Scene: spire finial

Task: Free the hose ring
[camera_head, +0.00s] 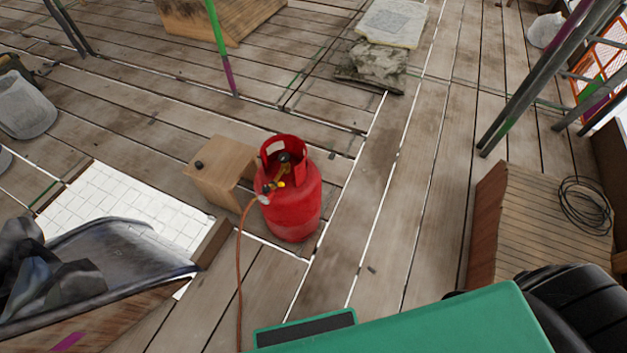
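A red gas cylinder (293,212) stands upright on the plank deck near the middle of the view. An orange-brown hose (239,265) runs from the brass valve fitting (275,185) inside its collar down to the bottom edge of the picture. A small pale round part shows beside the fitting; I cannot tell whether it is the hose ring. A dark coiled line (588,205) lies in loose loops on a slatted wooden box (530,225) at the right. Neither of my grippers is in view.
A small wooden block (222,172) with a dark knob stands left of the cylinder. A rubble-filled container (120,262) and white tiled panel (125,205) are at the left. Scaffold poles (545,75) rise at the upper right. Bare planks lie right of the cylinder.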

